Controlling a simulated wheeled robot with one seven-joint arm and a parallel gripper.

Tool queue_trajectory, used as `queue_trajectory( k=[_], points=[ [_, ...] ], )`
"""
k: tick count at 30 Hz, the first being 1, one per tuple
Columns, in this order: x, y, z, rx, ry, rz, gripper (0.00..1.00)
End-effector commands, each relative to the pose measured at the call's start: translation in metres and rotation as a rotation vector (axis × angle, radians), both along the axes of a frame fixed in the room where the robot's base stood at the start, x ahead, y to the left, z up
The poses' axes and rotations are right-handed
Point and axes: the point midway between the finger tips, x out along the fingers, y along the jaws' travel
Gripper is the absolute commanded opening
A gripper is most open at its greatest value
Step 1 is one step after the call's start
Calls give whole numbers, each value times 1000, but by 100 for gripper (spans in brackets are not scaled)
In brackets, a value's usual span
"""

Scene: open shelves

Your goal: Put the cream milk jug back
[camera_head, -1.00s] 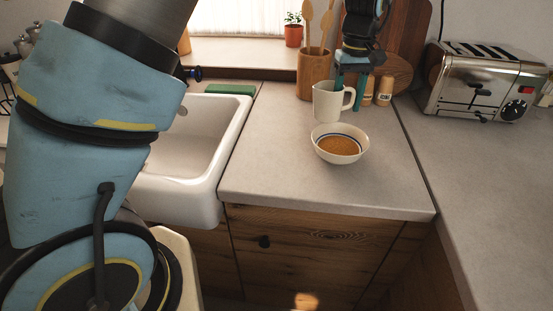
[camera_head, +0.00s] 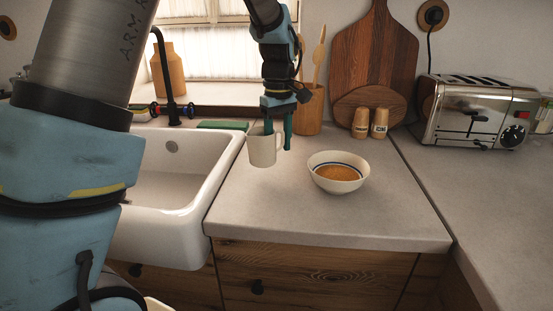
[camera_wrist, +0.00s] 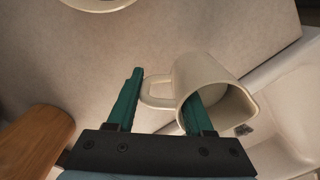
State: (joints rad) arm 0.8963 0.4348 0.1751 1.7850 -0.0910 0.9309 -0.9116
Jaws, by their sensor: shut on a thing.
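The cream milk jug (camera_head: 262,151) is at the left side of the counter, close to the sink's right edge, and is roughly upright. My gripper (camera_head: 278,132) reaches down from above and is shut on the jug at its handle side. In the wrist view my gripper (camera_wrist: 160,100) has one finger inside the mouth of the jug (camera_wrist: 215,80) and the other outside, beyond the handle. The handle lies between the fingers. I cannot tell for sure whether the jug's base touches the counter.
A white bowl (camera_head: 325,182) with brown contents stands right of the jug. The white sink (camera_head: 205,190) is on the left. Behind are a wooden utensil holder (camera_head: 308,112), two shakers (camera_head: 370,123) and cutting boards (camera_head: 374,55). A toaster (camera_head: 475,110) stands right. The front counter is clear.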

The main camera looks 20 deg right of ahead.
Motion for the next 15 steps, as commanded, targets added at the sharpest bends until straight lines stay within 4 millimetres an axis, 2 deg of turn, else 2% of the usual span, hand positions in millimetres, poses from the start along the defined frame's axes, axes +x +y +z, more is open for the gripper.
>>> queue_trajectory(
  k=[9,15],
  points=[
    [0,0,-36,1,0,-1,0],
    [0,0,-42,-1,-1,-1,0]
  ],
)
